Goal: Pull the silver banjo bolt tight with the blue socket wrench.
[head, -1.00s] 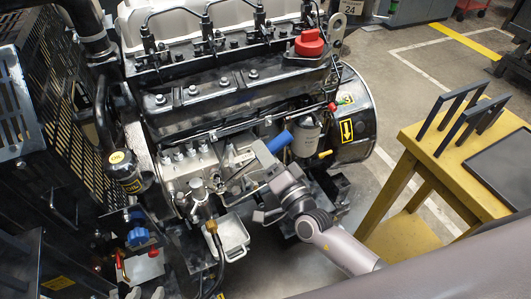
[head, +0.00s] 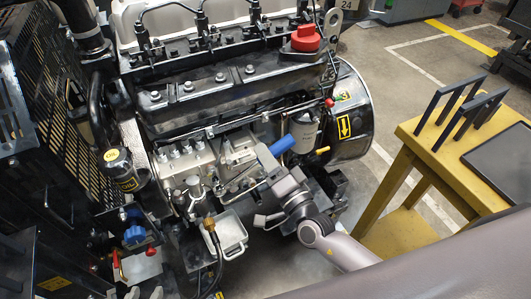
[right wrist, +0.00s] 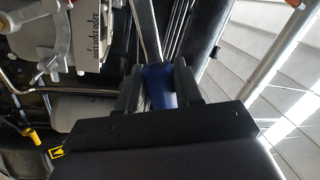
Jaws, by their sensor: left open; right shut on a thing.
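The blue socket wrench shows its blue handle (head: 283,144) in front of the engine's side. My right gripper (head: 266,162) is shut on that handle. In the right wrist view the blue handle (right wrist: 158,86) sits between the dark jaws, and its metal shaft (right wrist: 147,32) runs on away from them. The silver banjo bolt is too small to make out for certain among the silver fittings. I cannot tell from these views whether the socket sits on it.
The engine (head: 225,95) fills the middle, with a white filter (head: 305,133) close beside the handle. A yellow table (head: 405,150) stands at the right, with open floor between.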

